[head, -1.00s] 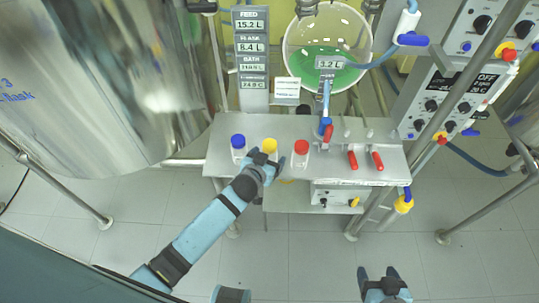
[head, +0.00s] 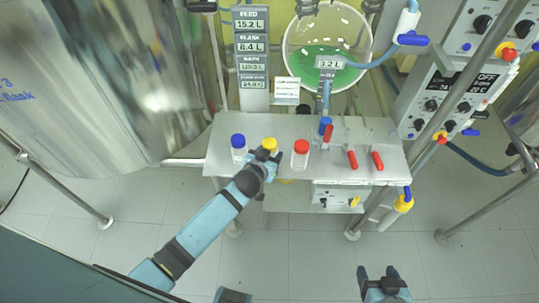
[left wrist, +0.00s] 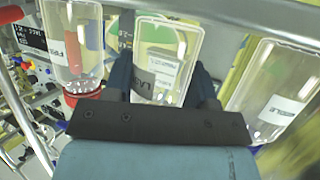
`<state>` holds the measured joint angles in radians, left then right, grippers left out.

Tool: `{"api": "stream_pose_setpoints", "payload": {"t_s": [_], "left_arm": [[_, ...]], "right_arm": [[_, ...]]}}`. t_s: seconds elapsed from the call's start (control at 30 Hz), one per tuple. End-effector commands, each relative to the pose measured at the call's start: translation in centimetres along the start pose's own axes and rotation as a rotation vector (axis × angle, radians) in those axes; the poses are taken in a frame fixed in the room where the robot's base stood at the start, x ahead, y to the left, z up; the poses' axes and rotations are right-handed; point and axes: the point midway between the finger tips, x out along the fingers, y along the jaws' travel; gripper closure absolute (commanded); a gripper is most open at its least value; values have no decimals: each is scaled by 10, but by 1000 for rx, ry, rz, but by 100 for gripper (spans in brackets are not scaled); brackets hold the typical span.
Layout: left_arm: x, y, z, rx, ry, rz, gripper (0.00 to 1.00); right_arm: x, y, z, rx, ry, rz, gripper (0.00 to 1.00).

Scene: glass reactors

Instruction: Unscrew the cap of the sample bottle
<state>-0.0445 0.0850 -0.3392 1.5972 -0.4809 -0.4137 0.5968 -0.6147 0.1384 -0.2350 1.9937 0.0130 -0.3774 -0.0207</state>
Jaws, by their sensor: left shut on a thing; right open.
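Three clear bottles stand on the grey bench: one with a blue cap (head: 238,142), one with a yellow cap (head: 269,144) and one with a red cap (head: 301,146). My left gripper (head: 264,160) is shut on the yellow-capped bottle, in front of its body. In the left wrist view this bottle (left wrist: 160,60) appears between the two dark fingers (left wrist: 162,85), and its cap is hidden behind my gripper. Whether the fingers touch cap or body, I cannot tell exactly. My right gripper (head: 381,280) is open and empty, low in the head view, away from the bench.
The red-capped bottle (left wrist: 72,45) and another clear bottle (left wrist: 275,90) stand close on either side of the held one. Red-handled valves (head: 352,159) lie to the right on the bench (head: 222,150). A glass vessel with green liquid (head: 318,60) hangs behind.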

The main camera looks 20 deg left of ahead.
Motion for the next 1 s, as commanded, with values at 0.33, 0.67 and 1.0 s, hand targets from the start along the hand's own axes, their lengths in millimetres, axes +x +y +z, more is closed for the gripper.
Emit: {"api": "stream_pose_setpoints", "payload": {"t_s": [0.33,0.67,1.0], "left_arm": [[-26,0,-65,-1,8,2,75],[-60,0,-148,-1,7,1,75],[-75,0,-181,0,2,0,75]], "right_arm": [[-2,0,-4,-1,0,0,31],[-3,0,-4,-1,0,0,31],[-3,0,-4,-1,-1,0,31]]}}
